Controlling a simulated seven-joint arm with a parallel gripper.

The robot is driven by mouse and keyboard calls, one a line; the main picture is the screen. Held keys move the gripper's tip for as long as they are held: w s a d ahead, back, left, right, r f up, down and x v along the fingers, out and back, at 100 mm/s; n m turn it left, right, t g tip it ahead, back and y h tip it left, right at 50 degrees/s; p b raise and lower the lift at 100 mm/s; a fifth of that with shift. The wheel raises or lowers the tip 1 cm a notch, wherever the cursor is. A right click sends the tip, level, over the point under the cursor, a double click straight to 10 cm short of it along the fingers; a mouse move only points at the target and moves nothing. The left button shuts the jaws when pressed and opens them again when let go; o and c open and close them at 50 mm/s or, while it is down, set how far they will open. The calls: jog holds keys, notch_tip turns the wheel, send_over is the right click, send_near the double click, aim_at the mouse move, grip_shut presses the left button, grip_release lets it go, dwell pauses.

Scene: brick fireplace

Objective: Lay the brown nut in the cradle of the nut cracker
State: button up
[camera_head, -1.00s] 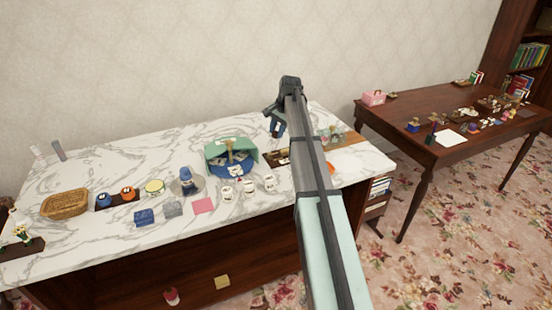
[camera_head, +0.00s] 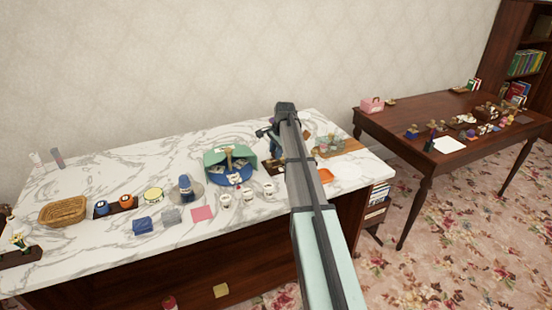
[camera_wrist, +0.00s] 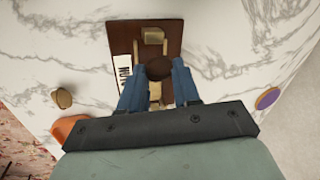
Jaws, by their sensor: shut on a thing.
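The brown nut (camera_wrist: 159,68) is between the blue fingertips of my gripper (camera_wrist: 159,76) in the wrist view. My gripper is shut on it. The nut cracker (camera_wrist: 172,28) is a dark brown board with light wooden parts and a white label. It lies on the marble top below the nut. The nut overlaps the wooden parts in this view, and I cannot tell whether it touches them. The fingers hide part of the board. In the head view, my gripper (camera_head: 273,146) is above the right part of the counter, and my arm hides most of the cracker.
In the wrist view, a tan round piece (camera_wrist: 62,98) and an orange thing (camera_wrist: 68,130) lie left, and a purple-faced piece (camera_wrist: 268,98) lies right. In the head view, a green and blue container (camera_head: 232,168) and several white cups stand left of my arm.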

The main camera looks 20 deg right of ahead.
jog(key=shift+f, duration=1.7)
jog(key=shift+f, duration=0.1)
jog(key=o, duration=1)
jog(key=v, duration=1.2)
